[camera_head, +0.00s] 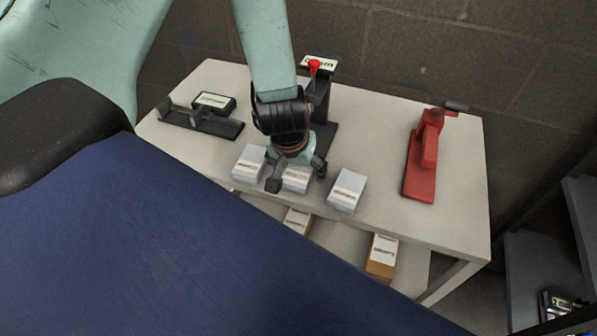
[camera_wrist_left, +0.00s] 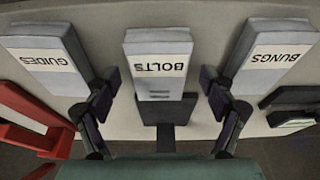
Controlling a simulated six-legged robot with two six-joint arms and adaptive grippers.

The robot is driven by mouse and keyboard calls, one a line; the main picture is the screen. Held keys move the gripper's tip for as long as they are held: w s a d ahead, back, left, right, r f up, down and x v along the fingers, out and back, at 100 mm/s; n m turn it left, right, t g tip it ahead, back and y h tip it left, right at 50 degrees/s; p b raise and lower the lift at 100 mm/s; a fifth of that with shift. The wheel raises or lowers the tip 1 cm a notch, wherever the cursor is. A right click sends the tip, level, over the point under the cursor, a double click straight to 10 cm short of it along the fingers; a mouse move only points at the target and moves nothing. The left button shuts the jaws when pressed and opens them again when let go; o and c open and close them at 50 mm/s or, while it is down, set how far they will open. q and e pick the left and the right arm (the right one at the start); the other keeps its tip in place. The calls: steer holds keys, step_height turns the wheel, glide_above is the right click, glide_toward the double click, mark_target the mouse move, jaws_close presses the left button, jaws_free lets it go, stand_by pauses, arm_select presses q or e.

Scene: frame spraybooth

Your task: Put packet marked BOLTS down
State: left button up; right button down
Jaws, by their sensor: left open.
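The packet marked BOLTS (camera_head: 298,183) is a pale grey box with a white label. It lies on the table top (camera_head: 390,215) near the front edge, between two similar packets. In the left wrist view the BOLTS packet (camera_wrist_left: 158,62) is in the middle, its label upside down. My left gripper (camera_head: 297,176) is over it, pointing down. Its fingers are open, one on each side, with gaps to the packet in the left wrist view (camera_wrist_left: 160,82). In the head view the gripper partly hides the packet. My right gripper is not in view.
The GUIDES packet (camera_head: 347,190) and BUNGS packet (camera_head: 249,162) flank it closely. A black stand with a red knob (camera_head: 314,67) rises behind, a red fixture (camera_head: 422,160) stands right, and a dark fixture (camera_head: 200,121) left. Boxes (camera_head: 382,257) sit on the lower shelf.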

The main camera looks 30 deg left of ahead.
mark_target(299, 171)
arm_select(q)
steer(key=shift+f, duration=0.1)
steer(key=shift+w+f, duration=0.15)
steer(key=shift+w, duration=0.15)
steer(key=shift+s, duration=0.25)
steer(key=c, duration=0.4)
steer(key=shift+w, duration=0.15)
steer(key=c, duration=1)
steer(key=shift+o, duration=0.2)
step_height(299, 171, up, 9)
steer(key=p, duration=0.5)
steer(key=shift+p, duration=0.4)
steer(key=shift+r+p, duration=0.5)
steer(key=shift+r, duration=0.3)
